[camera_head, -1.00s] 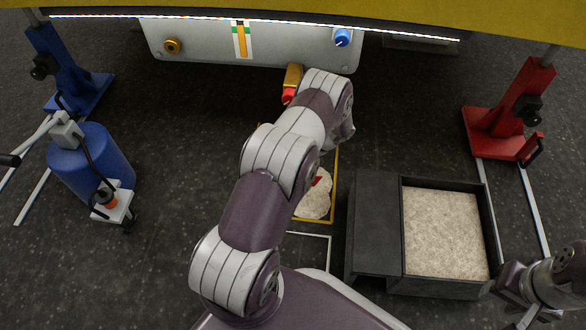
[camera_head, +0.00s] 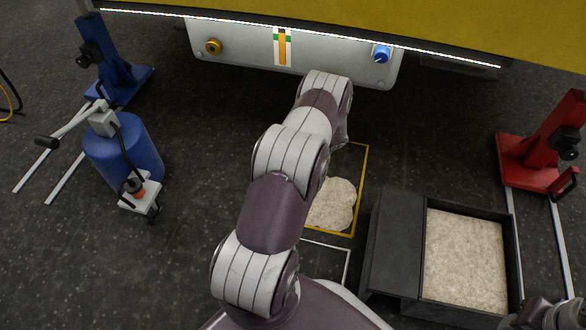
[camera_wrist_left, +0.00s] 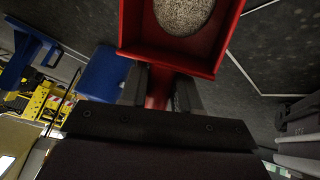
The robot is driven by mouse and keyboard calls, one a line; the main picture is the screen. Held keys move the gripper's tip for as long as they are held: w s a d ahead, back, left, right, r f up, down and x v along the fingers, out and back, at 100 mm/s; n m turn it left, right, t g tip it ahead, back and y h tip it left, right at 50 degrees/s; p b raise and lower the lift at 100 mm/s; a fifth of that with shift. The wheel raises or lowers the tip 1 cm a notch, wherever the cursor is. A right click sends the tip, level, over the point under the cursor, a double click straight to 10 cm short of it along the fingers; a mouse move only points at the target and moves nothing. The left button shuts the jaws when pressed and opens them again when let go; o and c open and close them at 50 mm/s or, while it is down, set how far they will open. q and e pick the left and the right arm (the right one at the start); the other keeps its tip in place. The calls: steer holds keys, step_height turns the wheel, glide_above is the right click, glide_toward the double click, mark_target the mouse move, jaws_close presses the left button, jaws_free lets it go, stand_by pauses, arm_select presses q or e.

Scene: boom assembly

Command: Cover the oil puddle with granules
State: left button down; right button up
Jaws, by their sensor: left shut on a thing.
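My left arm crosses the middle of the head view and hides its own gripper there. In the left wrist view my left gripper (camera_wrist_left: 160,100) is shut on the red handle of a scoop (camera_wrist_left: 134,30). A mound of pale granules (camera_wrist_left: 183,14) lies in the scoop's tray. In the head view a pale patch of granules (camera_head: 335,204) lies on the floor inside a yellow outline (camera_head: 363,170). No dark oil shows around it, but my arm hides its left side. Only a bit of my right arm shows at the bottom right corner; its gripper is out of frame.
A black bin (camera_head: 513,250) of granules (camera_head: 465,262) stands right of the patch. A red stand (camera_head: 540,150) is beyond it. A blue drum (camera_head: 125,155) and blue stand (camera_head: 110,60) are at left. A grey machine panel (camera_head: 235,45) hangs at the back.

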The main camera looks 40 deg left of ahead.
arm_select(q)
steer(key=shift+s+a+p, duration=0.1)
steer(key=shift+s+a, duration=0.25)
steer(key=shift+a, duration=0.3)
steer(key=shift+s+a+p, duration=0.15)
steer(key=shift+s+a, duration=0.25)
steer(key=shift+a, duration=0.3)
steer(key=shift+s+a+p, duration=0.1)
steer(key=shift+s+a, duration=0.25)
steer(key=shift+a, duration=0.3)
arm_select(e)
steer(key=shift+r, duration=0.45)
